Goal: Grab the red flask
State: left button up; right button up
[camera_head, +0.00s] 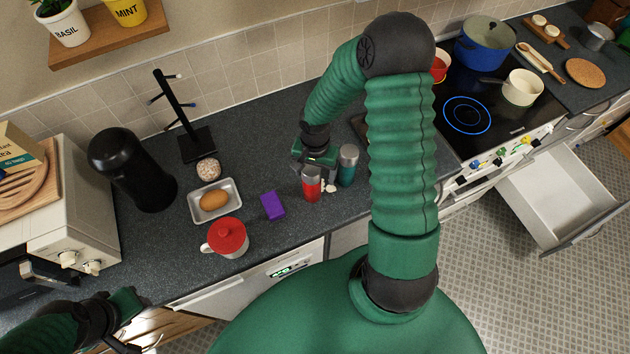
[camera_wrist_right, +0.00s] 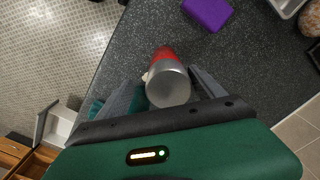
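The red flask (camera_head: 312,189) stands upright on the dark counter; its silver lid shows in the wrist view (camera_wrist_right: 169,86). My right gripper (camera_head: 314,166) is over the flask's top. In the wrist view my right gripper (camera_wrist_right: 163,90) is open, with the flask's lid between its two spread fingers; I see a gap on the right side, and cannot tell whether the left finger touches. My left gripper (camera_head: 127,304) is low at the left, away from the flask, and its fingers are not clear.
A teal flask (camera_head: 347,168) stands close to the right of the red one. A purple block (camera_head: 272,206) lies to the left, beyond it a red-lidded mug (camera_head: 228,238) and a tray (camera_head: 230,191) with a brown oval item. An open drawer (camera_head: 560,190) juts out at the right.

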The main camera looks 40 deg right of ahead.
jog(key=shift+w+a+f+p, duration=0.2)
jog(key=shift+w+f+p, duration=0.15)
jog(key=shift+f, duration=0.25)
jog(key=shift+w+a+f+p, duration=0.2)
jog(key=shift+w+f, duration=0.2)
jog(key=shift+f, duration=0.15)
jog(key=f, duration=0.3)
jog(key=shift+s+a+p, duration=0.15)
jog(key=shift+a+p, duration=0.05)
jog(key=shift+p, duration=0.15)
jog(key=shift+s+d, duration=0.2)
jog(key=shift+w+d+f, duration=0.2)
jog(key=shift+d, duration=0.15)
jog(key=c, duration=0.7)
jog(key=shift+a, duration=0.1)
jog(key=c, duration=0.5)
pick_arm(q)
jog(key=shift+w+a+r, duration=0.45)
jog(key=shift+a+r, duration=0.1)
jog(key=shift+r, duration=0.15)
pick_arm(e)
jog(key=shift+a+r, duration=0.2)
jog(key=shift+a, duration=0.05)
grip_shut()
pick_arm(q)
jog(key=shift+d, duration=0.1)
pick_arm(e)
jog(key=shift+d, duration=0.1)
